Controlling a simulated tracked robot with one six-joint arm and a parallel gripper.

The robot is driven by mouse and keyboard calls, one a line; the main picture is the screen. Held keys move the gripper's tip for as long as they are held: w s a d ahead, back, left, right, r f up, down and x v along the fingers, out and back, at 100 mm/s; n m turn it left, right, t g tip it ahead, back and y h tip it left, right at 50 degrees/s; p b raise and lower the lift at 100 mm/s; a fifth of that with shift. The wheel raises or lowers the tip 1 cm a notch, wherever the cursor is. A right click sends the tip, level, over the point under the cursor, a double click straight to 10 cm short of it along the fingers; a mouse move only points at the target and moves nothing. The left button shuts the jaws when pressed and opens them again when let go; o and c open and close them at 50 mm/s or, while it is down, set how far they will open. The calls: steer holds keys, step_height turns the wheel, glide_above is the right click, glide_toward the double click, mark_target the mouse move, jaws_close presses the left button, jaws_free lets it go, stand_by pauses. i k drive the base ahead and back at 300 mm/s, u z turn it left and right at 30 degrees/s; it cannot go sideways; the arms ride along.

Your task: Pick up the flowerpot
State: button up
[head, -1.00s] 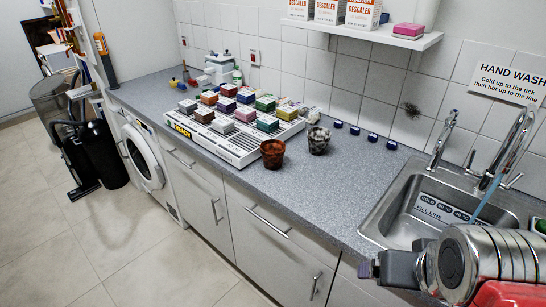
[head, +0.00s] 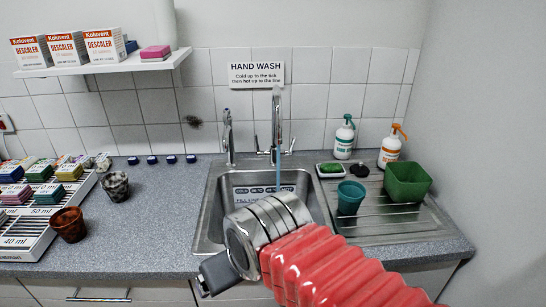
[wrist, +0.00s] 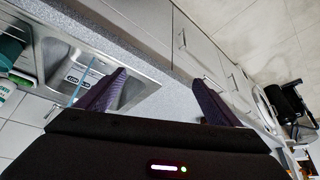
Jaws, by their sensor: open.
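Several small pot-like vessels stand on the counter, and I cannot tell for certain which is the flowerpot. A reddish-brown pot (head: 68,224) stands at the left, in front of a dark marbled pot (head: 115,187). A teal tapered pot (head: 350,198) and a green square-topped pot (head: 407,181) stand on the drainboard right of the sink. My gripper (head: 207,284) is low at the sink's front edge, apart from all of them. In the wrist view my gripper (wrist: 160,80) has its purple fingers wide apart, with nothing between them.
The sink (head: 240,205) has a tall tap (head: 277,130) with blue water running. A rack of coloured blocks (head: 25,235) stands at the left. Two pump bottles (head: 391,147) stand behind the drainboard. A shelf (head: 110,65) holds boxes. Counter between the marbled pot and sink is clear.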

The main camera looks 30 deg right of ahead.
mark_target(68, 222)
steer(key=u, duration=1.95)
steer(key=i, duration=1.1)
steer(key=z, duration=0.5)
